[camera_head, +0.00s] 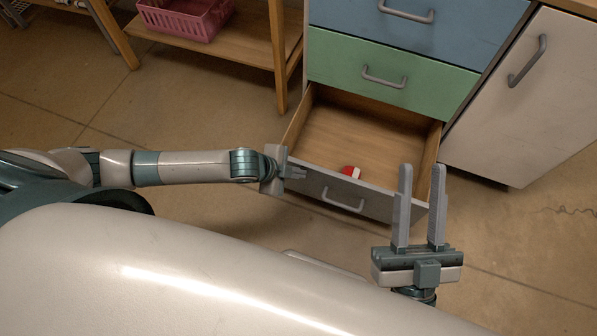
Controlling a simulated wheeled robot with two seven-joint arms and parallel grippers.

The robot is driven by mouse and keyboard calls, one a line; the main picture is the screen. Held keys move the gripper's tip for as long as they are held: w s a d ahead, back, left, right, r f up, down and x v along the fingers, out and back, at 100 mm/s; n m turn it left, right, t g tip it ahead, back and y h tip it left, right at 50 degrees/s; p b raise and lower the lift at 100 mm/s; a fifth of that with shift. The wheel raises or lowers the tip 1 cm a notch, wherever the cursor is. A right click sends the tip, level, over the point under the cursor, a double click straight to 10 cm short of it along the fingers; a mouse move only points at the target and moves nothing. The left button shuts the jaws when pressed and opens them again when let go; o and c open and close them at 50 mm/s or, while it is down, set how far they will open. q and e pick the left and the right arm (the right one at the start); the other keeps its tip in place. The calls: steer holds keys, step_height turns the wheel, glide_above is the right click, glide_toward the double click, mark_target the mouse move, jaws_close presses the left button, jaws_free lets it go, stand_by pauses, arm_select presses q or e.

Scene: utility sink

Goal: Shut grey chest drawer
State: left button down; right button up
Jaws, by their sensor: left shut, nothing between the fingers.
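The grey drawer (312,187) is the bottom one of the chest and stands pulled out, with a grey handle (343,203) on its front. Inside it lies a small red and white object (350,171) near the front; the rest of the wooden floor is bare. My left gripper (303,173) is shut and empty, at the left end of the drawer's front; I cannot tell whether it touches. My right gripper (421,172) is open and empty, its fingers pointing up in the picture, by the right end of the drawer's front.
A green drawer (430,87) and a blue drawer (455,28) above are shut. A white cupboard door (535,90) stands to the right. A wooden shelf (240,45) with a pink basket (185,18) is at the upper left. The floor (190,110) around the drawer is clear.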

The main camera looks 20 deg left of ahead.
arm_select(q)
steer(key=shift+w, duration=0.2)
arm_select(e)
steer(key=shift+r, duration=0.15)
arm_select(q)
steer(key=shift+w, duration=0.1)
